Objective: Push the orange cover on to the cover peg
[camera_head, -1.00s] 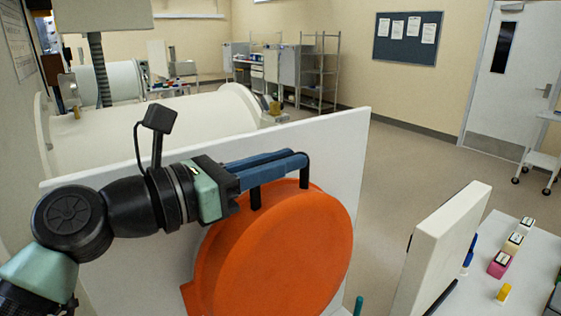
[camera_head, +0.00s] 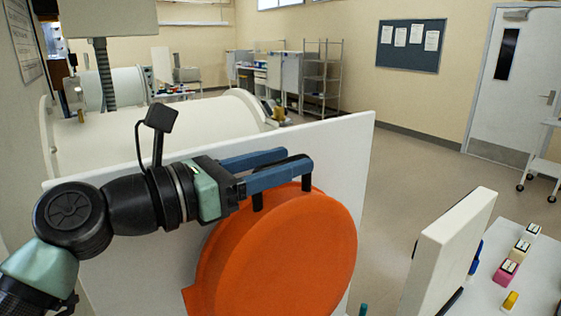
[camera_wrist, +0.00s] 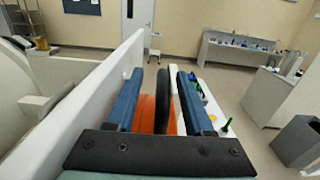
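The orange cover (camera_head: 285,255) is a thick round disc standing upright at the front of the white panel (camera_head: 350,165). It has a black handle (camera_head: 292,162) near its top. My gripper (camera_head: 285,167) is open, with one blue finger on each side of the handle. In the wrist view the handle (camera_wrist: 166,100) stands between the spread fingers, with a clear gap on the left and little or none on the right. Orange (camera_wrist: 147,112) shows below it. The cover peg is not visible. I cannot tell whether the cover touches the panel.
A white upright board (camera_head: 448,255) stands right of the cover, beside a white surface with small coloured items (camera_head: 507,271). A large white cylinder (camera_head: 200,120) lies behind the panel. Open floor (camera_head: 420,185) stretches to the back right. A grey bin (camera_wrist: 300,142) stands at right.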

